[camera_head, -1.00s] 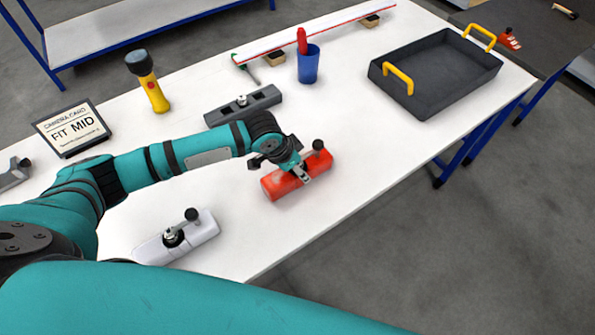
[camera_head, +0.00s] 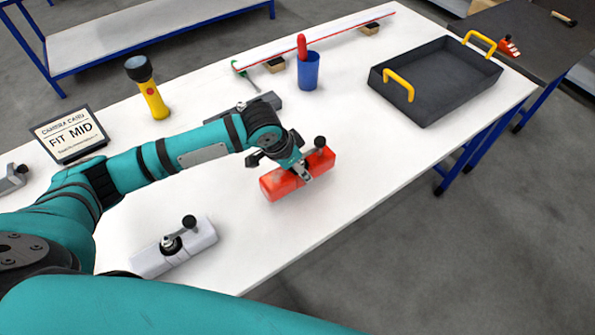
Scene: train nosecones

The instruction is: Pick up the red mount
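The red mount (camera_head: 275,186) is a red block with a dark-knobbed lever on top, right of the table's middle. My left gripper (camera_head: 304,174) reaches down onto it from above, with its fingers at the fitting on the mount's top. It appears shut on the mount, which seems slightly above the table; the gap beneath is hard to see. My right gripper is out of view.
A white mount (camera_head: 203,236) lies at the near left. A grey mount (camera_head: 270,101) is partly hidden behind my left arm. A sign (camera_head: 68,133), a flashlight (camera_head: 150,92), a blue cup (camera_head: 309,71) and a dark tray (camera_head: 430,105) stand around. The right front is clear.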

